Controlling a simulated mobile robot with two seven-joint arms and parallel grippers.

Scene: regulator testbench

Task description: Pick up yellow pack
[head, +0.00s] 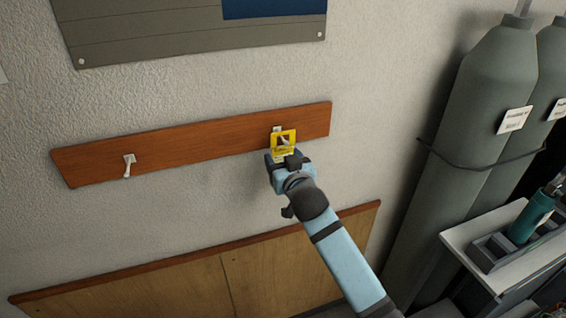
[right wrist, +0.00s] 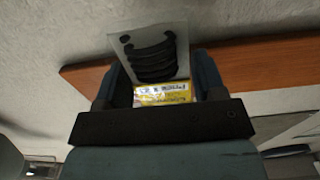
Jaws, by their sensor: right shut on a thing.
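The yellow pack (head: 283,141) is at the right hook of the wooden rail on the wall in the head view. In the right wrist view the yellow pack (right wrist: 164,93) shows between the two fingers, with a printed yellow label and a clear bag holding several dark rings. Whether the pack still hangs on the hook or is just clear of it, I cannot tell. My left gripper is not in view.
The wooden rail (head: 210,143) has a bare white hook (head: 128,165) at its left. Grey gas cylinders (head: 480,110) stand at the right. A white shelf with a grey holder (head: 489,250) and a teal bottle (head: 532,216) is at the lower right.

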